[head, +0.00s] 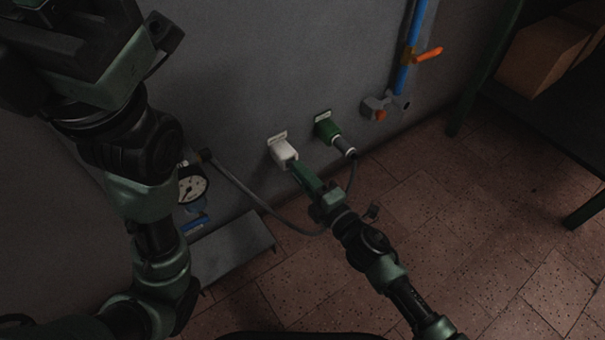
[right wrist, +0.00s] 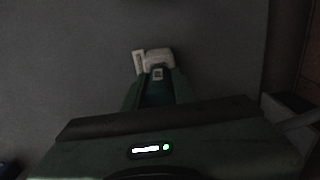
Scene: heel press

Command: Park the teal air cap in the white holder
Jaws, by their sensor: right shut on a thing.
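The white holder (head: 284,151) is fixed on the grey wall, left of a green socket. It also shows in the right wrist view (right wrist: 157,60), straight beyond my fingertips. My right gripper (head: 300,171) reaches up to the front of the holder. In the right wrist view my right gripper (right wrist: 157,88) is shut on a dark teal piece, the air cap (right wrist: 157,82), which has a small pale mark. The cap's far end meets the holder in the picture; I cannot tell how deep it sits. My left gripper (head: 80,45) is high at the left, its fingers unclear.
The green socket (head: 326,128) holds a plug with a grey cable looping below my right gripper. A gauge (head: 192,188) is at the left. A shelf with boxes (head: 545,52) stands right.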

